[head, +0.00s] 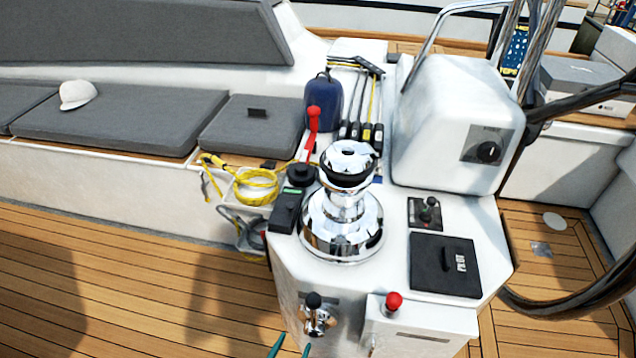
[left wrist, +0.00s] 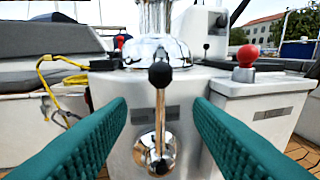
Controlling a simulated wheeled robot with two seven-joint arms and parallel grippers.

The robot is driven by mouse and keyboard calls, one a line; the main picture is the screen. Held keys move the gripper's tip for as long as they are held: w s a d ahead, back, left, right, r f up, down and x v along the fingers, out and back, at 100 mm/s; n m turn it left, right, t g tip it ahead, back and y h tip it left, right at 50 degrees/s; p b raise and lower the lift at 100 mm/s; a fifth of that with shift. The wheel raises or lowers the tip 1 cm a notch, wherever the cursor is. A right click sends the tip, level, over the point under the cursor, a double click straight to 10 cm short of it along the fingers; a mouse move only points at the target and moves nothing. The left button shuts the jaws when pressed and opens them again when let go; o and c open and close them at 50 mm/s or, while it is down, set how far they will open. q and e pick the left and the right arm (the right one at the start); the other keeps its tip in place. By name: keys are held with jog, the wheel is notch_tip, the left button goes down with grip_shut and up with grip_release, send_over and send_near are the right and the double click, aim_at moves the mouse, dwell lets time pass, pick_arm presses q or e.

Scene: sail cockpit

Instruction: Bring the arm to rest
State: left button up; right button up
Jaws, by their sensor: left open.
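My left gripper (head: 290,345) shows only as two green fingertips at the bottom edge of the head view. In the left wrist view its two green fingers (left wrist: 160,138) are spread wide apart with nothing between them. Beyond them, on the white console front, is a chrome lever with a black ball knob (left wrist: 160,75), which stands upright. The same lever shows in the head view (head: 314,301). The gripper appears apart from it. My right gripper is in neither view.
A chrome winch (head: 342,215) stands on the console top. A red knob (head: 393,300) sits on a box to the right of the lever. Yellow rope (head: 256,187) hangs at the left. The wooden deck (head: 120,290) at left is clear. A steering wheel (head: 590,300) is at right.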

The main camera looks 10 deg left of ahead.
pick_arm(q)
jog(key=shift+f, duration=0.1)
jog(key=s+a+f+m+g, duration=0.15)
jog(key=s+f+g, duration=0.25)
jog(key=f, duration=0.6)
jog(key=s+a+f+n+g, duration=0.1)
jog(key=s+a+f+g, duration=0.2)
jog(key=f, duration=0.7)
jog(key=s+a+f+g+y, duration=0.2)
jog(key=s+a+f+g, duration=0.2)
jog(key=s+f, duration=0.3)
jog(key=s+a+f+g+y, duration=0.1)
jog(key=s+a+f+g, duration=0.3)
jog(key=s, duration=0.7)
notch_tip(320, 180, down, 3)
jog(key=shift+s+a+r+g+y, duration=0.1)
jog(key=shift+s+a+g+y, duration=0.25)
jog(key=shift+s+g+y, duration=0.05)
